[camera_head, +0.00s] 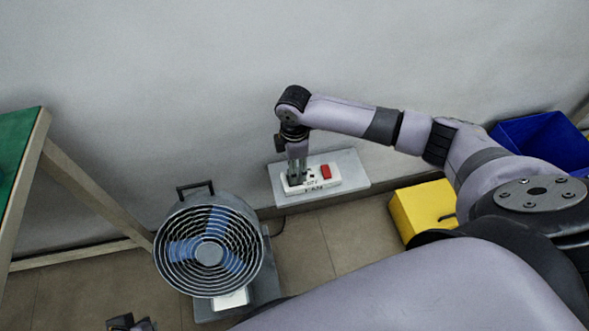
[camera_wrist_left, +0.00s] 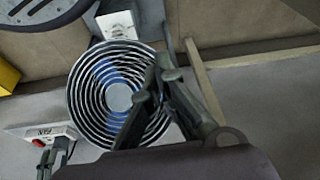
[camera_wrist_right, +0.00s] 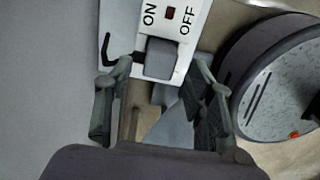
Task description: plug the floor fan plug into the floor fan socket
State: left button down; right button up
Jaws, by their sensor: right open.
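The floor fan socket (camera_head: 312,183) is a white box with a red switch, on a grey ledge by the wall. It also shows in the left wrist view (camera_wrist_left: 47,132), with FAN lettering. My right gripper (camera_head: 297,178) points down at the box's left part. In the right wrist view its fingers are open, either side of a grey block that looks like the floor fan plug (camera_wrist_right: 161,58), against a white panel marked ON and OFF. I cannot tell how far it is seated. My left gripper (camera_wrist_left: 162,75) is shut and empty, in front of the fan in its view.
The floor fan (camera_head: 209,253) stands on the floor left of the ledge (camera_head: 350,165), with a black cord (camera_head: 280,228) between them. A yellow box (camera_head: 422,208) and a blue bin (camera_head: 540,140) stand to the right. A green-topped table (camera_head: 15,145) is at the left.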

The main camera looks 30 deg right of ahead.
notch_tip(320, 180, up, 8)
jog(key=p, duration=0.2)
jog(key=s+a+f+m+t+y, duration=0.1)
jog(key=s+a+f+m, duration=0.1)
jog(key=s+a+f, duration=0.3)
jog(key=s+a+f+m+t+y, duration=0.1)
jog(key=s+a+f+m+y, duration=0.2)
jog(key=a, duration=0.4)
pick_arm(q)
jog(key=x, duration=0.6)
jog(key=shift+s+f, duration=0.2)
jog(key=shift+f, duration=0.3)
pick_arm(e)
jog(key=s+d+f+m+h, duration=0.1)
jog(key=s+d+m+h, duration=0.1)
jog(key=s+d+m, duration=0.2)
jog(key=s+d+f+m+t+h, duration=0.1)
jog(key=s+d+m, duration=0.3)
jog(key=s, duration=0.5)
jog(key=shift+d+f+h, duration=0.15)
jog(key=shift+f+h, duration=0.25)
jog(key=shift+f, duration=0.35)
pick_arm(q)
jog(key=shift+d+f, duration=0.1)
pick_arm(e)
jog(key=shift+f, duration=0.1)
